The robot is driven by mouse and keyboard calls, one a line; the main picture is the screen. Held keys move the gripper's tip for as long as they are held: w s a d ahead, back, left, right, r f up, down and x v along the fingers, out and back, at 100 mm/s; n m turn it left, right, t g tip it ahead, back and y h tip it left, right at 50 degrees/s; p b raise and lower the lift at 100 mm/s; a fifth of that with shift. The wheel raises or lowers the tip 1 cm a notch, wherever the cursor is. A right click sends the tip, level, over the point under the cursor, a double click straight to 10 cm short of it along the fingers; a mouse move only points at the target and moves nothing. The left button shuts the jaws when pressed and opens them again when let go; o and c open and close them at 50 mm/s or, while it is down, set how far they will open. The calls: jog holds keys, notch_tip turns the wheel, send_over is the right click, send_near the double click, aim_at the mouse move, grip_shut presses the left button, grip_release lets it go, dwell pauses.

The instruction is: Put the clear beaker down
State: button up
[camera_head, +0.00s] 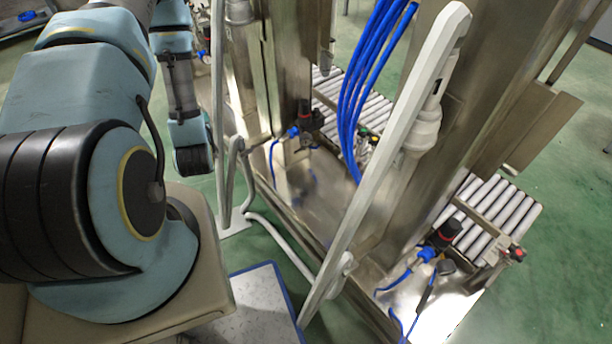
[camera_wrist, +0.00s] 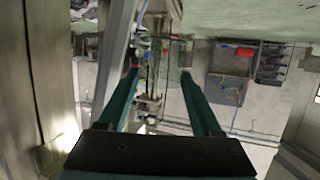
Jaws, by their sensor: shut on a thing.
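My gripper (camera_wrist: 160,76) shows in the wrist view, with two teal fingers reaching forward from a dark palm and a gap between them. It is shut on the clear beaker (camera_wrist: 160,62), which is see-through and very faint between the fingertips. Its rim, its base and any contents cannot be made out. In the head view my arm fills the left side, and neither the gripper nor the beaker can be made out there.
A metal machine frame (camera_head: 430,150) with a slanted pale bar (camera_head: 385,165) stands close at the right. Blue hoses (camera_head: 370,70) hang in it. Roller conveyors (camera_head: 500,215) lie behind. Green floor (camera_head: 560,170) is open at the far right. A dark panel (camera_wrist: 226,90) shows in the wrist view.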

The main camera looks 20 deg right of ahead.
jog(key=s+d+f+b, duration=0.3)
jog(key=d+f+b, duration=0.2)
jog(key=f+b, duration=0.35)
jog(key=s+d+f+h+b, duration=0.1)
jog(key=s+d+f+b, duration=0.25)
jog(key=f+b, duration=0.5)
jog(key=s+d+f+b, duration=0.2)
jog(key=d+f+b, duration=0.4)
jog(key=f+b, duration=0.25)
jog(key=shift+m, duration=0.4)
jog(key=w+d+b, duration=0.1)
jog(key=d, duration=0.3)
jog(key=w+d+b, duration=0.1)
jog(key=d, duration=0.4)
jog(key=w+d+r+b, duration=0.1)
jog(key=w+d, duration=0.1)
jog(key=d, duration=0.2)
jog(key=shift+d, duration=0.35)
jog(key=d, duration=0.2)
jog(key=w+d+f+b, duration=0.1)
jog(key=shift+f, duration=0.2)
jog(key=shift+f, duration=0.1)
jog(key=o, duration=1.5)
